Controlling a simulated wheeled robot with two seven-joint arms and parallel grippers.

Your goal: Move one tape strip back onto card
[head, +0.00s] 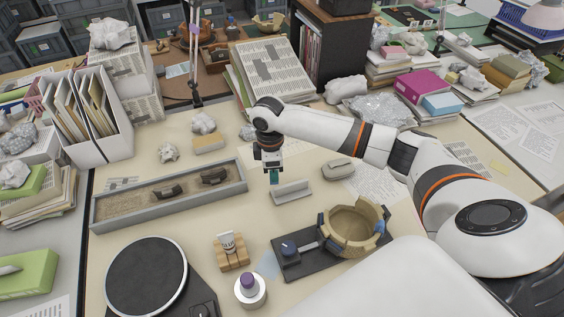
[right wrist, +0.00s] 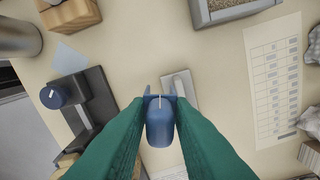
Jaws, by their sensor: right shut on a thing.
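My right gripper (head: 274,178) points down at the middle of the table, just behind the pale grey card (head: 291,191) on its low angled stand. In the right wrist view its green fingers (right wrist: 160,100) are shut on a small blue piece, which looks like the tape strip (right wrist: 160,128). The strip is hardly visible in the head view. The card (right wrist: 178,86) shows just past the fingertips in the wrist view, partly hidden by them. I cannot tell whether strip and card touch. My left gripper is not in view.
A tan bowl of joined sherds (head: 352,232) sits on a dark stand (head: 315,262) at right front. A grey sand tray (head: 110,212) with dark sherds lies left. A turntable (head: 146,275), a wooden block (head: 231,258) and a purple-capped jar (head: 249,289) stand in front.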

